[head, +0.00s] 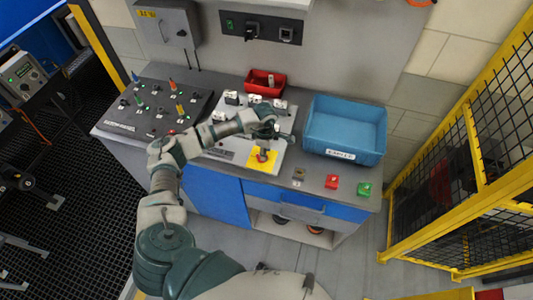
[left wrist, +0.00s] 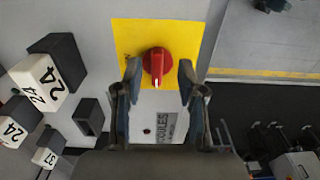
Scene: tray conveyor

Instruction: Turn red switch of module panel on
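The red switch (head: 263,156) is a rotary knob on a yellow plate (head: 261,165) at the front of the pale module panel (head: 222,153). In the left wrist view, the red knob (left wrist: 157,64) stands on its yellow plate (left wrist: 130,40), with its white mark toward the bottom of the picture. My left gripper (head: 264,142) is over the switch, pointing down. In the left wrist view my left gripper (left wrist: 160,79) is open, one finger on each side of the knob, with visible gaps. I cannot tell whether the fingertips reach its height. My right gripper is out of view.
Numbered black-and-white blocks (left wrist: 36,82) stand on the panel beside the switch. A blue bin (head: 345,130) is at the right, a red bin (head: 265,83) behind. A dark control board (head: 150,105) lies left. Red (head: 332,182) and green (head: 364,189) items sit at the front right.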

